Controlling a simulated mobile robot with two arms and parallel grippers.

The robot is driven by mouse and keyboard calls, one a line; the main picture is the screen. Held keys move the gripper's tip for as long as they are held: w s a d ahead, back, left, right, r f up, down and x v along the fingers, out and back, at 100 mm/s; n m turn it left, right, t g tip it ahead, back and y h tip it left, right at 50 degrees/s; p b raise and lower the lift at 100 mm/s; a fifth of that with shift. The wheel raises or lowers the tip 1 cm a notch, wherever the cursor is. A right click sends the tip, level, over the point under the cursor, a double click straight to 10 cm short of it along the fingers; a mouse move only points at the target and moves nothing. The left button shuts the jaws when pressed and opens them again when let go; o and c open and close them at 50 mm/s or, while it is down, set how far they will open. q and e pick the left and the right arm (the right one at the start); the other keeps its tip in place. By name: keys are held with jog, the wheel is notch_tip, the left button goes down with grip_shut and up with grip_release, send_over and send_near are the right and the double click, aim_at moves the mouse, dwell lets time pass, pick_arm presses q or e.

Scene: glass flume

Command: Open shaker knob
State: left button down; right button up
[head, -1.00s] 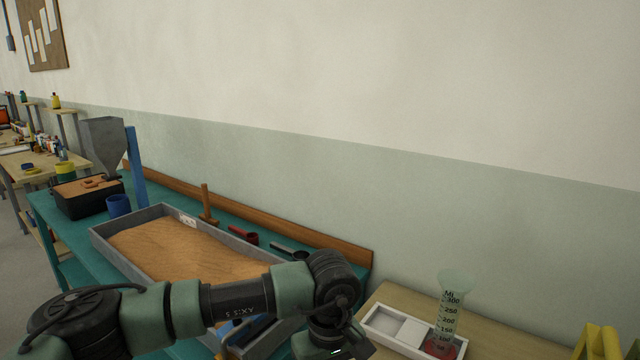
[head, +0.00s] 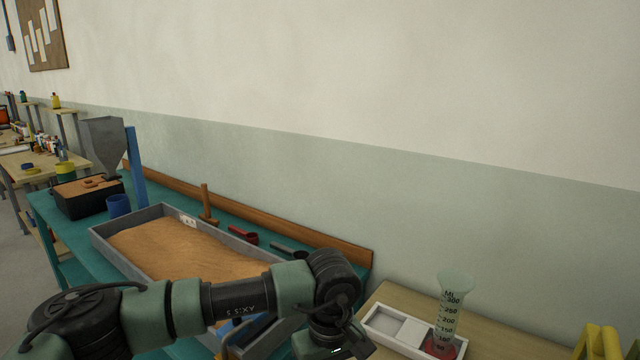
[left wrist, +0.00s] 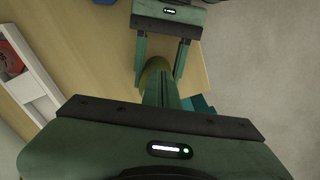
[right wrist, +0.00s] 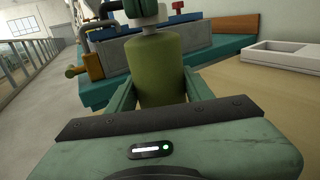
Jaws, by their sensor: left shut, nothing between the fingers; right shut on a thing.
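The shaker, an olive-green cylinder (right wrist: 160,70), stands between my right gripper's fingers (right wrist: 160,92) in the right wrist view. My right gripper is shut on its body. A pale grey-white neck or knob (right wrist: 150,30) shows above the body, with a green part over it that I cannot tell clearly. In the left wrist view my left gripper (left wrist: 168,80) is shut and empty. Its fingers overlap the shaker (left wrist: 156,70) and hide much of it; I cannot tell whether they touch it. The head view shows my left arm, but neither pair of fingertips.
A wooden table carries a white tray (head: 385,325) and a measuring cylinder (head: 454,310) with red liquid at its bottom. A yellow stand (head: 600,343) is at the right. A teal bench with a sand tray (head: 165,216) stands at the left.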

pick_arm(q)
notch_tip(320, 180, up, 6)
jog(key=shift+s+d, duration=0.15)
jog(key=shift+s, duration=0.2)
dwell(0.4)
pick_arm(e)
jog(key=o, duration=1.6)
